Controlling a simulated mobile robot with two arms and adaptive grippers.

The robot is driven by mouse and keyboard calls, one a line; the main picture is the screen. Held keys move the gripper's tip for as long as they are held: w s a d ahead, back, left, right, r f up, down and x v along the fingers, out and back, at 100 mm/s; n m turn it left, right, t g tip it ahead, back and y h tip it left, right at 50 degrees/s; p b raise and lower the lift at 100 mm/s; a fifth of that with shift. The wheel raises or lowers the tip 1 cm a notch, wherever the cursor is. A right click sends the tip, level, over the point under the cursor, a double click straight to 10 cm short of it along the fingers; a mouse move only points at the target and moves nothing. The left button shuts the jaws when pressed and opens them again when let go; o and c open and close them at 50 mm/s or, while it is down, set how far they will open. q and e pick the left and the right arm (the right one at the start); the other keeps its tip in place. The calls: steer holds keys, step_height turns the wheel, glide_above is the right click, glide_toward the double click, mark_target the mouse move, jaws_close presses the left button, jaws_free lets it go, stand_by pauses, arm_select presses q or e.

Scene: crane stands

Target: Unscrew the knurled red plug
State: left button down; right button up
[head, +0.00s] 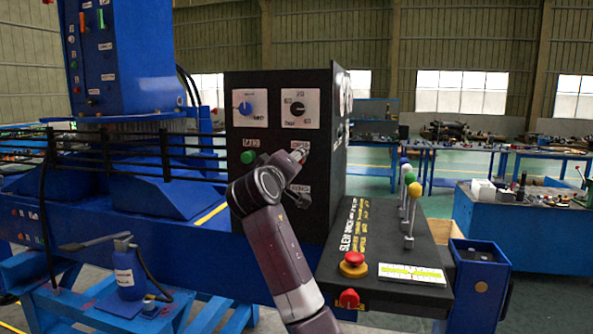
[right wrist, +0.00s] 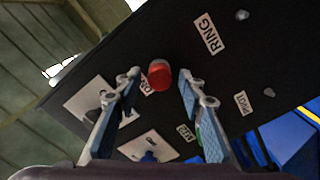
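The red plug (right wrist: 159,73) is a short red cylinder on the upright black panel (right wrist: 215,75), seen in the right wrist view. My right gripper (right wrist: 161,82) is open, with one finger on each side of the plug and gaps between. My left gripper is in neither view.
A green button (head: 248,157) and two dials (head: 298,108) are on the same panel. Below right, a console carries a red mushroom button (head: 353,263), a red knob (head: 348,298) and levers (head: 411,215). A blue bottle (head: 128,272) stands at left.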

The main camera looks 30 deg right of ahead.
steer(key=m+b, duration=0.4)
steer(key=m, duration=0.6)
steer(key=shift+s+r+b, duration=0.1)
steer(key=shift+b, duration=0.3)
jaws_close()
stand_by(0.7)
